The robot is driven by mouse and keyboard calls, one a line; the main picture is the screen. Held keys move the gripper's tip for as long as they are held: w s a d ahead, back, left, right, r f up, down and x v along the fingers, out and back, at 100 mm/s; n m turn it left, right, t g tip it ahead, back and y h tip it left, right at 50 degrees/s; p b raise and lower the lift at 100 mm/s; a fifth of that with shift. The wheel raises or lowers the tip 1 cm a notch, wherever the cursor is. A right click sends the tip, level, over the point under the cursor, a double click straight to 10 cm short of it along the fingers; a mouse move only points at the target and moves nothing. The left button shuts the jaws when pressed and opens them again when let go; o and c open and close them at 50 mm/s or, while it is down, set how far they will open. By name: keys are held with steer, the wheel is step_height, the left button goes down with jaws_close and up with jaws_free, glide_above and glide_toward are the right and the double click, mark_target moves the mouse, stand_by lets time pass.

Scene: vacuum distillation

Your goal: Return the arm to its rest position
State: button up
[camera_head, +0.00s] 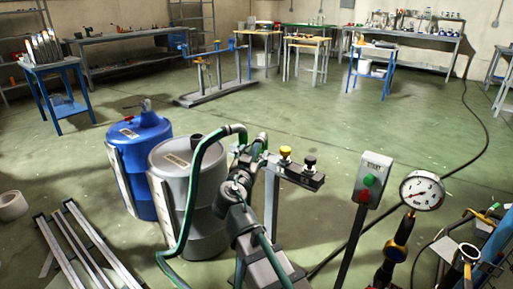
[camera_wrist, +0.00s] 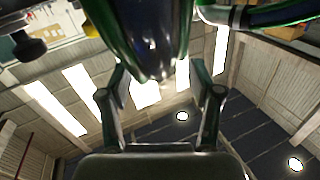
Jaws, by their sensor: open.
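My gripper (camera_wrist: 158,92) is open in the wrist view, with its two dark fingers apart and no object held between them. A shiny green curved piece, probably hose, hangs close in front at the top of that view. Behind the fingers are the ceiling and its bright light panels, so the wrist camera looks upward. In the head view, my arm (camera_head: 262,262) rises from the bottom centre beside the green hose (camera_head: 190,190). Its fingers are too small and cluttered there to make out.
A yellow knob (camera_head: 285,153) and a black knob (camera_head: 310,160) sit on a bracket close right of the arm. A grey drum (camera_head: 205,240) and blue drum (camera_head: 140,150) stand left. A button box (camera_head: 372,180) and pressure gauge (camera_head: 422,190) stand right. Open floor lies beyond.

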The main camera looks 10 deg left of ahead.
steer(key=shift+s+a, duration=0.1)
steer(key=shift+s, duration=0.6)
